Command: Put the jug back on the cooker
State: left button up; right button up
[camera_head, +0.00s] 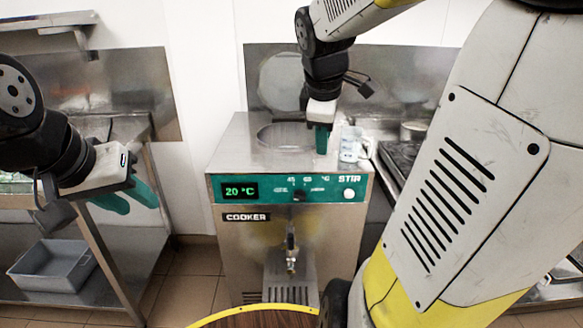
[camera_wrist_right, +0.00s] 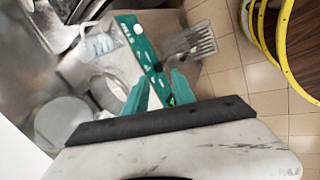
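The cooker (camera_head: 235,150) is a steel box with a teal front panel and a round opening in its top. The clear jug (camera_head: 350,146) is upright at the right edge of the cooker's top, its handle to the right. The jug also shows at upper left in the right wrist view (camera_wrist_right: 97,46). My right gripper (camera_head: 322,140) points down over the cooker, just left of the jug and apart from it. Its fingers are spread and empty in the right wrist view (camera_wrist_right: 163,88). My left gripper (camera_head: 126,198) is open and empty, far left of the cooker.
A round lid (camera_head: 281,82) stands behind the opening. A tap (camera_head: 291,252) sticks out of the cooker's front above a drip grate (camera_head: 290,280). A hob (camera_head: 400,155) with a pan is to the right. A steel table with a grey bin (camera_head: 52,268) below is at left.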

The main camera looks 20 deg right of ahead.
jog(key=s+a+f+m+t+y, duration=0.1)
jog(key=s+a+m+y, duration=0.3)
jog(key=s+a+m, duration=0.4)
jog(key=s+m, duration=0.3)
jog(key=s, duration=0.1)
jog(key=shift+f+m+t, duration=0.4)
